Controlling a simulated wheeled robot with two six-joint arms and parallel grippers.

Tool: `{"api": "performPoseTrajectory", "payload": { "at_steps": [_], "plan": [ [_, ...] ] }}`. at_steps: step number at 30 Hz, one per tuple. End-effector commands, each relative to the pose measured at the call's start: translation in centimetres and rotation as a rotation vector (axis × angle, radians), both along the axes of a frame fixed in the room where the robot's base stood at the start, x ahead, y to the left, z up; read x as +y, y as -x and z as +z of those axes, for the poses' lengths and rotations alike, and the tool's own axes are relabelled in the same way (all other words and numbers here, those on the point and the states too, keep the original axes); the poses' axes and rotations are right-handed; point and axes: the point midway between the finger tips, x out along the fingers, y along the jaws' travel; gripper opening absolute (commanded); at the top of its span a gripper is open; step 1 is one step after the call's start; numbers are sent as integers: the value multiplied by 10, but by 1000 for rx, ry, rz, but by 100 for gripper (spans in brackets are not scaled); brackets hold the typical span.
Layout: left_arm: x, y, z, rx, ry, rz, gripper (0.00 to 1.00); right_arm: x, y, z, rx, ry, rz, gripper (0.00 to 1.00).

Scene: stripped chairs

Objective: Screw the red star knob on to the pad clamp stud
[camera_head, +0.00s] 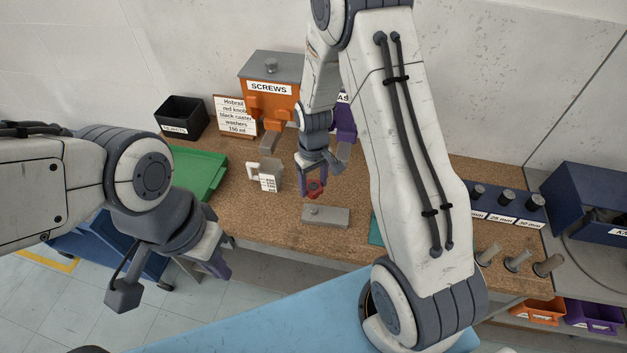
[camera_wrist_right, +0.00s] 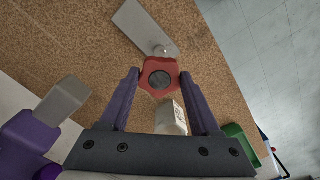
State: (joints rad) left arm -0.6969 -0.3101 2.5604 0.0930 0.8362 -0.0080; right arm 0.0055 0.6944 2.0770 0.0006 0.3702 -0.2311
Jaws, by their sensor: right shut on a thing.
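The red star knob (camera_head: 315,188) is held between the purple fingers of my right gripper (camera_head: 313,184), above the workbench. In the right wrist view the knob (camera_wrist_right: 159,77) sits at the fingertips of that gripper (camera_wrist_right: 160,84), with a dark round centre facing the camera. The pad clamp (camera_head: 332,217) is a grey plate lying on the cork top just below the knob. Its small stud (camera_head: 313,210) stands near the left end. In the wrist view the plate (camera_wrist_right: 138,24) shows beyond the knob, which looks apart from it. My left gripper (camera_head: 213,262) hangs in front of the bench; its opening is unclear.
A white measuring jug (camera_head: 265,174) and green tray (camera_head: 199,172) are left of the clamp. An orange SCREWS dispenser (camera_head: 269,90), a purple dispenser (camera_head: 344,122) and a black bin (camera_head: 183,118) stand behind. Posts (camera_head: 507,196) stand at right. Cork is bare around the clamp.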

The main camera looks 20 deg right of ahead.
Motion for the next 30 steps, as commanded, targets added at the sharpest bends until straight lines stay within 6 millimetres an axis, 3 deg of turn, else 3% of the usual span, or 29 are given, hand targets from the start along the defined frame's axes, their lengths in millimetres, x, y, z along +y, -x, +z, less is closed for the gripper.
{"api": "performPoseTrajectory", "payload": {
  "at_steps": [19, 30],
  "plan": [
    [0, 0, -40, 0, 0, 4, 0, -2, 1, -51, 0, 0, -3, 9],
    [0, 0, -44, 0, 0, 5, 0, -2, 1, -58, -1, 0, -3, 9]
  ]
}}
